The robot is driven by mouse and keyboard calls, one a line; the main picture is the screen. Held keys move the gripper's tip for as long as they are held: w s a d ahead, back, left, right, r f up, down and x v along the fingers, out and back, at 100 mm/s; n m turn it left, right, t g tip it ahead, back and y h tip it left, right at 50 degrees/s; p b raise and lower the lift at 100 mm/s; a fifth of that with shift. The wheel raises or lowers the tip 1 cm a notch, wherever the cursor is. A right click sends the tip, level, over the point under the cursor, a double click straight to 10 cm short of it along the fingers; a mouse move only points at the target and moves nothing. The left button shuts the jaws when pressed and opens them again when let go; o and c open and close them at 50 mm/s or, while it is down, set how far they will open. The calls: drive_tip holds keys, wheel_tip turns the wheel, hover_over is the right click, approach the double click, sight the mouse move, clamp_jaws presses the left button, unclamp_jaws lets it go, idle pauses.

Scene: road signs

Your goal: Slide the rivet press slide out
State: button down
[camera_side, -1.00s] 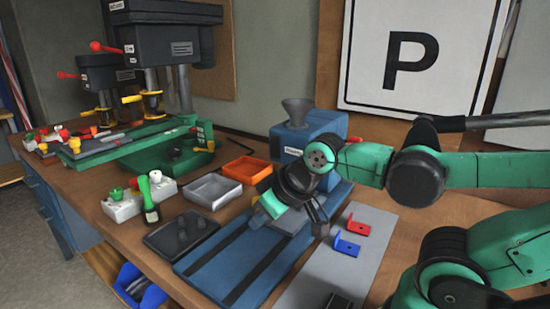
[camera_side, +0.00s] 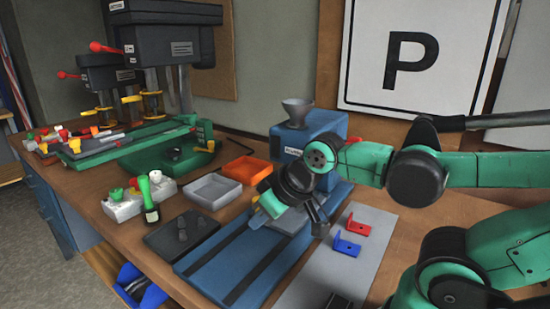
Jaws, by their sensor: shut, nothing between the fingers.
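The rivet press (camera_side: 310,128) is a blue machine with a grey funnel on top, standing at the back of the bench. Its blue base (camera_side: 225,266) with two dark rails runs toward the front left. The slide (camera_side: 290,221) looks like a grey plate on these rails, close to the press body, and is partly hidden by my wrist. My gripper (camera_side: 318,216) is shut and empty, just above the right side of the slide. I cannot tell whether it touches the slide.
A grey mat with a red bracket (camera_side: 356,226) and a blue bracket (camera_side: 346,246) lies to the right. A dark tray (camera_side: 182,236), a grey bin (camera_side: 212,190) and an orange bin (camera_side: 247,169) stand to the left. The front rails are clear.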

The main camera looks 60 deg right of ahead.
drive_tip(key=c, duration=1)
unclamp_jaws()
drive_tip(key=shift+w+r, duration=0.1)
drive_tip(key=o, duration=0.5)
drive_tip(key=shift+w+d+r+m+g, duration=0.4)
drive_tip(key=shift+w+d+r+g, duration=0.15)
drive_tip(key=shift+w+d, duration=0.25)
drive_tip(key=shift+o, duration=0.2)
drive_tip(key=w+d+f+m+g, duration=0.1)
drive_tip(key=w+d, duration=0.2)
drive_tip(key=d, duration=0.1)
drive_tip(key=w+d+f+m+g, duration=0.1)
drive_tip(key=w+d+m+g, duration=0.1)
drive_tip(key=w+d, duration=0.1)
drive_tip(key=w+d+f+m+g, duration=0.1)
drive_tip(key=w+d+g, duration=0.1)
drive_tip(key=d, duration=0.3)
drive_tip(key=shift+w+g, duration=0.25)
drive_tip(key=shift+w, duration=0.5)
drive_tip(key=shift+w+d+f+m, duration=0.15)
drive_tip(key=shift+d+f+m, duration=0.15)
drive_tip(key=shift+d+f, duration=0.15)
drive_tip(key=shift+a+f, duration=0.15)
drive_tip(key=shift+f, duration=2.55)
drive_tip(key=shift+c, duration=0.2)
clamp_jaws()
